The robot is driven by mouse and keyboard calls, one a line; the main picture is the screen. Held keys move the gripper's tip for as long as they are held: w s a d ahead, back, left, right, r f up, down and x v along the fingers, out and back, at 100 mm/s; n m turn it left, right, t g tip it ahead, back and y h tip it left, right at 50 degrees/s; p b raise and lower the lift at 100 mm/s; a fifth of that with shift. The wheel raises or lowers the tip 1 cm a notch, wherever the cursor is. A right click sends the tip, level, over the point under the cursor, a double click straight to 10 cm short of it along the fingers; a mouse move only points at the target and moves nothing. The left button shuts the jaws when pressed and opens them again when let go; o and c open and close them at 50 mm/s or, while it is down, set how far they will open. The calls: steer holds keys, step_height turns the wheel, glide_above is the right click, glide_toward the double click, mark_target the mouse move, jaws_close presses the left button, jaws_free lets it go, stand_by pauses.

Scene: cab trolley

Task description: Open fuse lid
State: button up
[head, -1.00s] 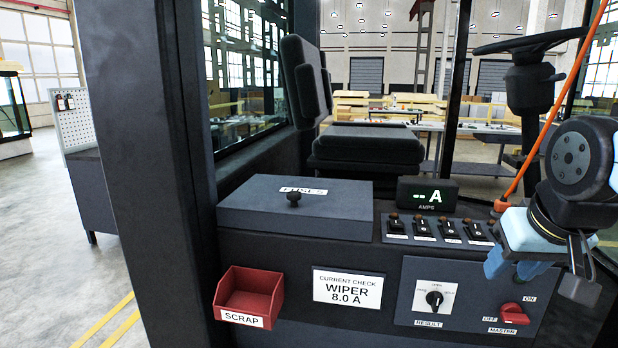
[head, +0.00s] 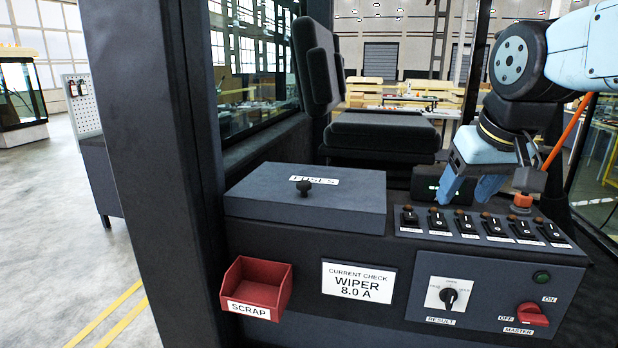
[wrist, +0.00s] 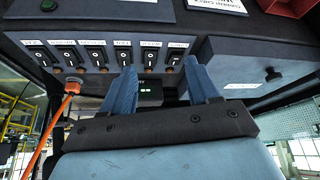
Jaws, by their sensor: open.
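The fuse lid (head: 305,198) is a flat dark grey cover marked FUSES, closed on the console, with a small black knob (head: 304,188) on its top. In the wrist view the lid (wrist: 240,68) is at the right, with its knob (wrist: 272,75) showing. My gripper (head: 462,200) is open and empty, to the right of the lid, over the switch row near the amps display. It is apart from the lid and knob. In the wrist view its two blue fingers (wrist: 163,88) stand apart with nothing between them.
A row of switches (head: 480,224) runs right of the lid; the amps display (head: 425,187) is partly hidden by my gripper. A red scrap bin (head: 256,286) hangs below the lid's left. An orange cable (head: 563,133) rises at the right. A cab post (head: 150,150) stands left.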

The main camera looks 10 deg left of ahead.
steer(key=w+a+r+n+y, duration=0.1)
steer(key=w+a+r+n, duration=0.35)
steer(key=a, duration=0.75)
steer(key=n+g, duration=0.1)
steer(key=g, duration=0.1)
glide_toward(304, 182)
steer(key=shift+y, duration=0.4)
steer(key=x, duration=0.8)
steer(key=shift+d+f, duration=0.3)
steer(key=shift+d, duration=0.05)
jaws_close()
